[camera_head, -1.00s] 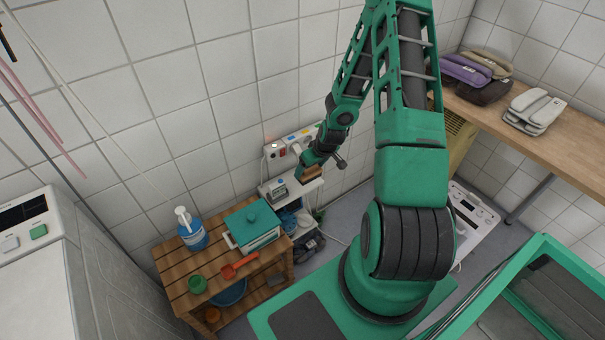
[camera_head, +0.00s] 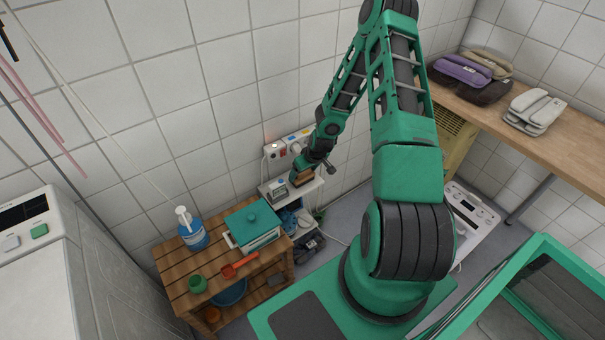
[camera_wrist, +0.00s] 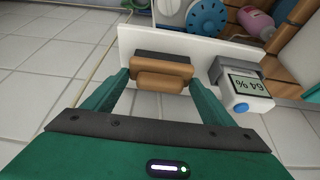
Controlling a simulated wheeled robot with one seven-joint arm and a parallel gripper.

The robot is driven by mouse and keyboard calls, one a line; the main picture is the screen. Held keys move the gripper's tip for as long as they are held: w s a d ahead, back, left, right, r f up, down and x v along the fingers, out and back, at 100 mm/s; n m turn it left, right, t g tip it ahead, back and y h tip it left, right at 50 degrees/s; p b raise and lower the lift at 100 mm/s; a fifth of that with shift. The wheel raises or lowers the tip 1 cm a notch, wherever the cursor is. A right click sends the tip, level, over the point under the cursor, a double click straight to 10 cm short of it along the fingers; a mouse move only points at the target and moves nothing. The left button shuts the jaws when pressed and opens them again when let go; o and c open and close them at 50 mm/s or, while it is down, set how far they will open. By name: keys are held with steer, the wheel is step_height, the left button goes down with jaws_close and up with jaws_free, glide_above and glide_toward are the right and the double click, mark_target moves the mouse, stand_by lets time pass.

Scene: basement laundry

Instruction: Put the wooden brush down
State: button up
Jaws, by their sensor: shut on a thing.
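The wooden brush (camera_wrist: 162,80) is between the two green fingers of my gripper (camera_wrist: 160,84) in the wrist view. It has a tan wooden body with a dark strip along its far side. It is over the white narrow shelf (camera_wrist: 200,48); I cannot tell whether it touches the surface. In the head view my gripper (camera_head: 303,177) is at the white shelf by the wall, with the brush (camera_head: 305,183) partly hidden by the arm. A small grey device with a display (camera_wrist: 243,85) reading 64 % stands on the shelf beside the brush.
A slatted wooden shelf unit (camera_head: 172,269) stands to the left with a blue bottle (camera_head: 193,234), teal-lidded box (camera_head: 252,220), orange scoop (camera_head: 240,265) and green pot (camera_head: 197,284). A power strip (camera_head: 288,146) with plugs is on the wall behind the gripper.

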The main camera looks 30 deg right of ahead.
steer(key=o, duration=1.3)
steer(key=shift+f, duration=0.15)
steer(key=shift+f, duration=0.15)
steer(key=s+d+r+m+g+h, duration=0.1)
steer(key=s+r, duration=0.5)
steer(key=r, duration=0.5)
steer(key=s+r+m+g, duration=0.1)
steer(key=s+r, duration=0.5)
steer(key=r, duration=0.5)
steer(key=s+d+r+m+g+h, duration=0.1)
steer(key=s+r, duration=0.5)
steer(key=r, duration=0.5)
steer(key=s+a+r+m, duration=0.1)
steer(key=s+a+r, duration=0.1)
steer(key=s+r, duration=0.2)
steer(key=s+a+r+m+g+y, duration=0.1)
steer(key=s+a+r, duration=0.2)
steer(key=s, duration=0.5)
steer(key=s+a+r+m+y, duration=0.1)
steer(key=s+a+r, duration=0.1)
steer(key=s+r, duration=0.2)
steer(key=shift+s+a+r+m+g, duration=0.1)
steer(key=shift+s+r+m+g, duration=0.1)
steer(key=shift+s, duration=0.5)
steer(key=shift+s+a+r+m+g, duration=0.1)
steer(key=shift+s+r+m, duration=0.1)
steer(key=shift+s, duration=0.45)
